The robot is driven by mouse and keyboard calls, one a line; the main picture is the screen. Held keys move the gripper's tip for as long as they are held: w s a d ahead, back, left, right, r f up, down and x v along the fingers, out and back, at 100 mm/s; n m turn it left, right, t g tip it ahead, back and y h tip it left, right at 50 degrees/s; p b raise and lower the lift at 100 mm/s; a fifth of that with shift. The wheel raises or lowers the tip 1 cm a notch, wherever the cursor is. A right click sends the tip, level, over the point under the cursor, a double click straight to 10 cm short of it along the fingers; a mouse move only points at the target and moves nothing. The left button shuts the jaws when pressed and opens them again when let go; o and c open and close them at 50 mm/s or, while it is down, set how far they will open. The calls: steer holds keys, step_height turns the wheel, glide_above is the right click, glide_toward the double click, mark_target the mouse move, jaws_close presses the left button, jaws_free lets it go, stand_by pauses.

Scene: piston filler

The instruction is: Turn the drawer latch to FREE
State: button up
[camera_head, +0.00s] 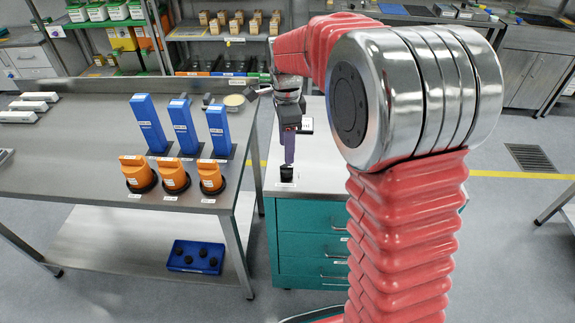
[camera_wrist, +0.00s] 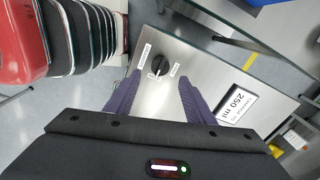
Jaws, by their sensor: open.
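The drawer latch is a black knob (camera_head: 287,174) on the steel top of a teal drawer cabinet (camera_head: 308,214). In the wrist view the knob (camera_wrist: 160,67) sits between two small white labels, too small to read surely. I cannot tell which label it is turned to. My gripper (camera_head: 288,162) points down just above the knob. In the wrist view its two purple fingers (camera_wrist: 159,77) are apart, one on each side of the knob, with gaps visible. They do not appear to touch it. The cabinet's drawers look closed.
A sign reading "250 ml" (camera_wrist: 237,103) lies on the cabinet top. The steel bench (camera_head: 80,165) to the left holds blue columns (camera_head: 184,127) and orange-black units (camera_head: 173,178). A blue tray (camera_head: 196,257) with black pieces is on its lower shelf. My arm covers the right side.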

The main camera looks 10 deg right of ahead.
mark_target(287, 169)
step_height(287, 169, down, 8)
steer(key=shift+f, duration=0.1)
stand_by(0.4)
steer(key=c, duration=1.1)
steer(key=shift+o, duration=0.2)
steer(key=shift+d, duration=0.2)
steer(key=shift+a, duration=0.15)
